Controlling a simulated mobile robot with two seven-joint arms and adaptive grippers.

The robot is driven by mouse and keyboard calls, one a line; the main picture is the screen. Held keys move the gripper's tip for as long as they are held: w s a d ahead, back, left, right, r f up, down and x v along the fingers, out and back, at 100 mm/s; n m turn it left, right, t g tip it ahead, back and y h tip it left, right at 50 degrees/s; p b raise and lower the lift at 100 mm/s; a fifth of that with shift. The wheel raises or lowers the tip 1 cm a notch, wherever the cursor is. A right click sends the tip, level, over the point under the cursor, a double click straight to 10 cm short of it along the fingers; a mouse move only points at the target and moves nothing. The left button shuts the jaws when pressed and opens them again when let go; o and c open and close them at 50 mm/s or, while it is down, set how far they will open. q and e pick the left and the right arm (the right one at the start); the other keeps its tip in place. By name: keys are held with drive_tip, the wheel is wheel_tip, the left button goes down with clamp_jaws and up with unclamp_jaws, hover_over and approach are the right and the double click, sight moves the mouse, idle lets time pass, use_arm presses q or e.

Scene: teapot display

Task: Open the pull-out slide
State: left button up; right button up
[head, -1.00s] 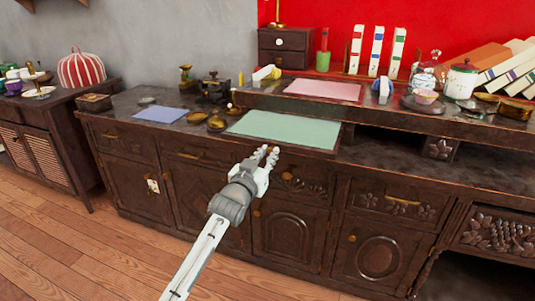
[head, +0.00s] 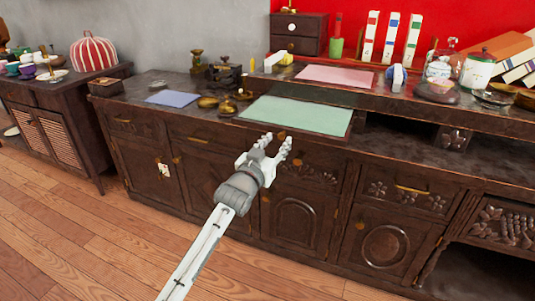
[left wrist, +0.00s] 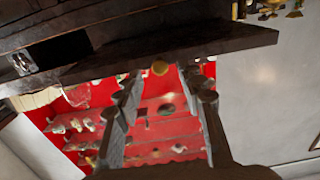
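A dark wooden board edge (head: 322,140), which looks like the front of the pull-out slide, runs under the green mat (head: 300,114) on the cabinet. A small brass knob (head: 281,135) sits on this front, just beyond my left fingertips. My left gripper (head: 277,143) is open and empty in front of the cabinet. In the left wrist view, the knob (left wrist: 160,68) on the dark board shows between the tips of the two spread fingers (left wrist: 163,82). I cannot tell how far they are from it. My right gripper is out of view.
The carved cabinet (head: 300,215) has drawers and doors below. A blue mat (head: 172,99), brass bowls and a scale stand left on its top. A raised shelf holds a pink mat (head: 335,77), jars and books. The wooden floor (head: 110,240) in front is clear.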

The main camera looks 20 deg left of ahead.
use_arm(q)
drive_tip(key=s, duration=1)
drive_tip(key=shift+s+a, duration=0.2)
drive_tip(key=shift+s, duration=0.1)
drive_tip(key=s+a+f+g+y, duration=0.1)
drive_tip(key=s+f+g, duration=0.4)
drive_tip(key=f, duration=0.6)
drive_tip(key=s+a+f+g, duration=0.1)
drive_tip(key=s+f+g, duration=0.35)
drive_tip(key=f, duration=0.75)
drive_tip(key=s+f+g, duration=0.2)
drive_tip(key=s+f, duration=0.4)
drive_tip(key=s, duration=0.3)
drive_tip(key=s+a+f+m+g+y, duration=0.1)
drive_tip(key=s+f+g, duration=0.2)
drive_tip(key=s+f, duration=0.3)
drive_tip(key=s, duration=0.4)
drive_tip(key=shift+s+a+f, duration=0.25)
drive_tip(key=shift+f, duration=0.1)
